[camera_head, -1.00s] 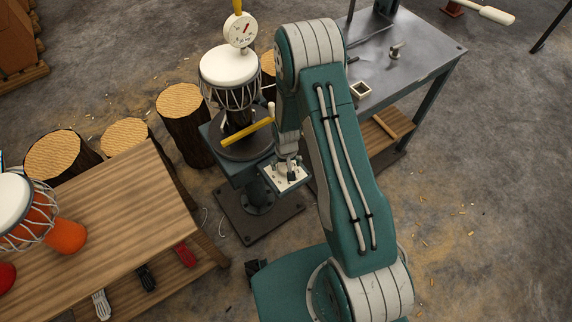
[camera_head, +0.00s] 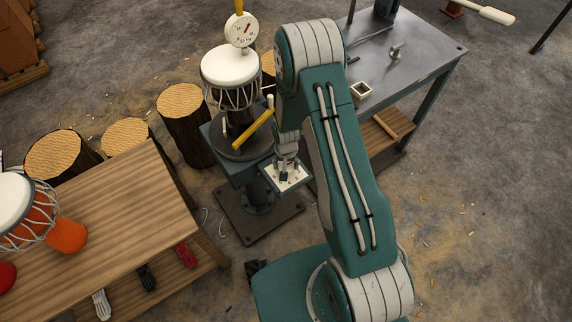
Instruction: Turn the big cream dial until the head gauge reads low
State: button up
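The head gauge (camera_head: 240,30) is a round white face with a red needle, above the white-headed goblet drum (camera_head: 231,66) on the stand. The needle slants up to the right; its lettering is too small to read. A white panel plate (camera_head: 299,178) with small dark marks faces up on the front of the stand. My gripper (camera_head: 285,172) points down onto this plate, at or just above it. I cannot make out the big cream dial; it may be hidden under my gripper. Whether the fingers are open or shut is too small to tell.
A yellow bar (camera_head: 252,130) slants across the stand's dark round base (camera_head: 226,145). A wooden bench (camera_head: 130,205) with another drum (camera_head: 66,236) stands at the left, with log stumps (camera_head: 183,124) behind. A metal table (camera_head: 420,58) stands at the right, behind my arm.

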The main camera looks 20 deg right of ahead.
jog(key=m, duration=0.4)
jog(key=shift+m, duration=0.7)
jog(key=o, duration=1)
jog(key=shift+c, duration=0.2)
jog(key=shift+a, duration=0.1)
notch_tip(320, 180, up, 12)
jog(key=shift+f, duration=0.1)
